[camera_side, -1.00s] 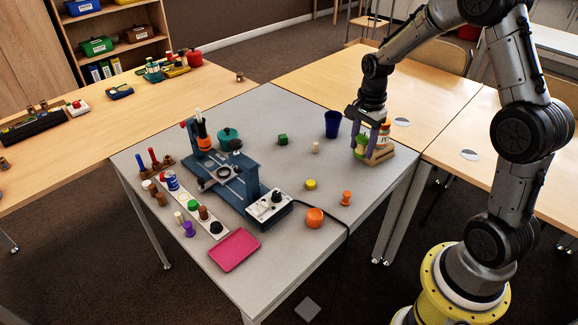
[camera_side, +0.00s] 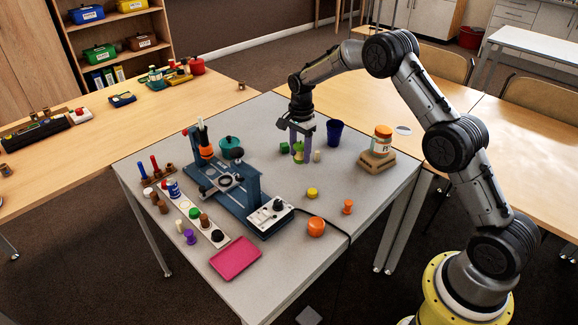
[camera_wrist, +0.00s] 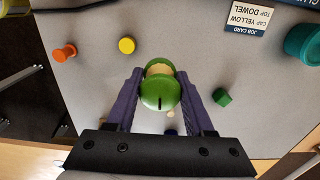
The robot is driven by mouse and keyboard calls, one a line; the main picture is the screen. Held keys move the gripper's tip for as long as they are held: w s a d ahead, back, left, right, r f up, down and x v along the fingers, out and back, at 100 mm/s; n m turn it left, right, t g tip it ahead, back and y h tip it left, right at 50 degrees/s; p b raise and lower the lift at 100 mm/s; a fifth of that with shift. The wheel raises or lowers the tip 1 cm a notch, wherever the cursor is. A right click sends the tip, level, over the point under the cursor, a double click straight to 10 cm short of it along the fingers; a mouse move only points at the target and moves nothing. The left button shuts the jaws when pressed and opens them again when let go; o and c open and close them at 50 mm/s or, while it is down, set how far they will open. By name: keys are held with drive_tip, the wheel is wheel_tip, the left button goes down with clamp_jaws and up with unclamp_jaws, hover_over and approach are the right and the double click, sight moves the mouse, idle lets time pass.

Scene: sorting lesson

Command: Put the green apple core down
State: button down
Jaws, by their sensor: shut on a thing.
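The green apple core (camera_side: 298,155) has green ends and a pale middle. My gripper (camera_side: 301,145) has purple fingers shut on it, towards the back of the grey table. In the wrist view the green apple core (camera_wrist: 160,92) is between the two fingers of my gripper (camera_wrist: 162,85), its rounded green end with a dark slit facing the camera. It is low over the table; I cannot tell whether its underside touches the surface.
A green cube (camera_side: 284,148) is close on the left, a cream peg (camera_side: 317,156) and blue cup (camera_side: 334,133) on the right. A jar (camera_side: 382,140) stands on a wooden block (camera_side: 376,162). A blue fixture (camera_side: 220,185) stands front left. Table in front is clear up to a yellow disc (camera_side: 312,193).

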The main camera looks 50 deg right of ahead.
hover_over(289, 174)
wheel_tip(289, 174, down, 6)
drive_tip(key=shift+f, duration=1.65)
drive_tip(key=shift+f, duration=0.15)
drive_tip(key=shift+c, duration=1.4)
unclamp_jaws()
